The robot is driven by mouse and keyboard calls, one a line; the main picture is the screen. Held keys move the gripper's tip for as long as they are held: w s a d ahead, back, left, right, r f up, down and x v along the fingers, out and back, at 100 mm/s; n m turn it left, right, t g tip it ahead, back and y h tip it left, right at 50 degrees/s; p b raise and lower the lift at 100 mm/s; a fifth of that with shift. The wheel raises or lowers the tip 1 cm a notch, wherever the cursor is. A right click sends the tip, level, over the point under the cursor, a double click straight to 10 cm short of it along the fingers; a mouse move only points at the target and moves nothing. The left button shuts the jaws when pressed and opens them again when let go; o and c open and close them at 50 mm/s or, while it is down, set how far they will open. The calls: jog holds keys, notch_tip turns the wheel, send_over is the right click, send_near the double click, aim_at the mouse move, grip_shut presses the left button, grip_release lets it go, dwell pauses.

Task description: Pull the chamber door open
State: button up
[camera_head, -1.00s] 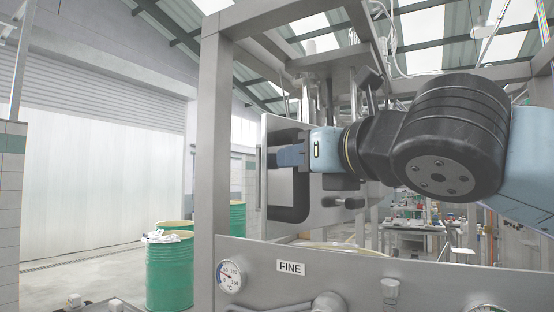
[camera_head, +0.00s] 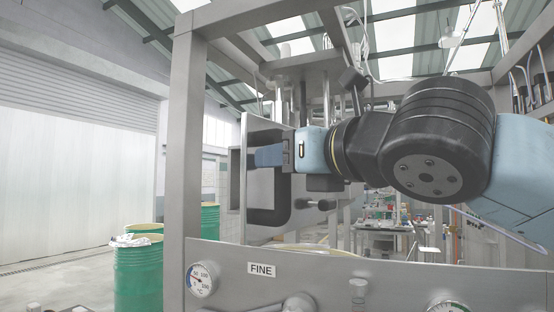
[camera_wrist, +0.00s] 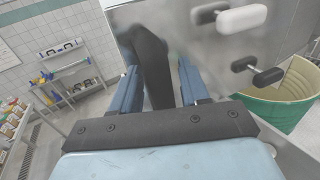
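The chamber door (camera_head: 262,133) is a grey metal panel with a thick black U-shaped handle (camera_head: 268,217), seen behind the steel frame in the head view. My gripper (camera_head: 268,155) reaches the handle from the right, its blue fingers at the handle's upright bar. A grey box-like edge (camera_head: 235,180) shows just left of the door.
A steel post (camera_head: 184,120) and a panel marked FINE (camera_head: 225,262) with a gauge (camera_head: 202,279) stand in front. Green drums (camera_head: 138,280) stand at left on open floor. Door knobs (camera_wrist: 242,20) and a green drum (camera_wrist: 290,95) show in the wrist view.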

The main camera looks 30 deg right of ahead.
jog(key=shift+o, duration=0.2)
jog(key=s+d, duration=0.1)
jog(key=s, duration=1.2)
jog(key=shift+s+d, duration=0.15)
jog(key=shift+s, duration=0.2)
jog(key=shift+f, duration=0.1)
